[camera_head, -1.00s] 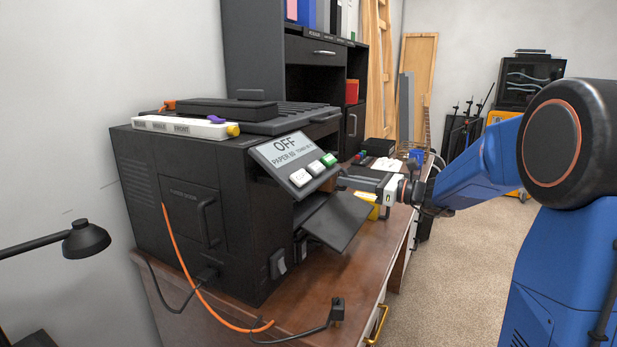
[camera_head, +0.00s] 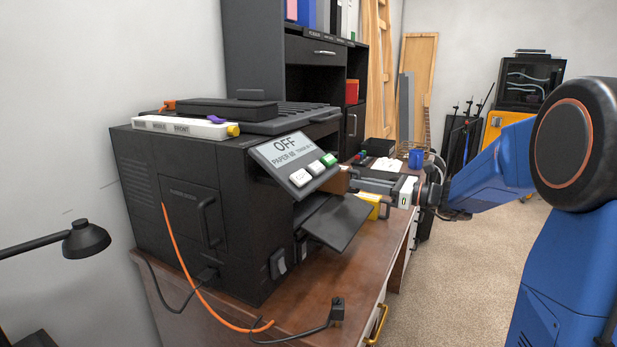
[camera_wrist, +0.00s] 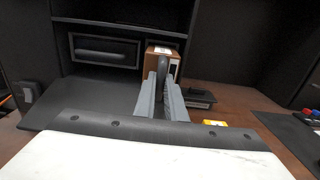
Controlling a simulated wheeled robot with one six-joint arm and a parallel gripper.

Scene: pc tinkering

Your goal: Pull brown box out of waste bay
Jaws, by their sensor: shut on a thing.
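The black printer (camera_head: 230,210) stands on the desk with an open flap (camera_head: 337,220) at its front. In the wrist view, the brown box (camera_wrist: 174,57) sits at the opening of a bay to the right of a drawer (camera_wrist: 104,50). It has a dark upright handle (camera_wrist: 162,72) on its front. My gripper (camera_wrist: 163,80) is shut on this handle, one grey finger on each side. In the head view, my gripper (camera_head: 352,182) is beside the printer's front, and only a small brown part of the box (camera_head: 343,181) shows behind the panel.
The open flap lies left of my gripper and close to it. A yellow item (camera_head: 370,204) is on the desk (camera_head: 290,300) below my gripper. A blue mug (camera_head: 416,158) and small items stand farther back.

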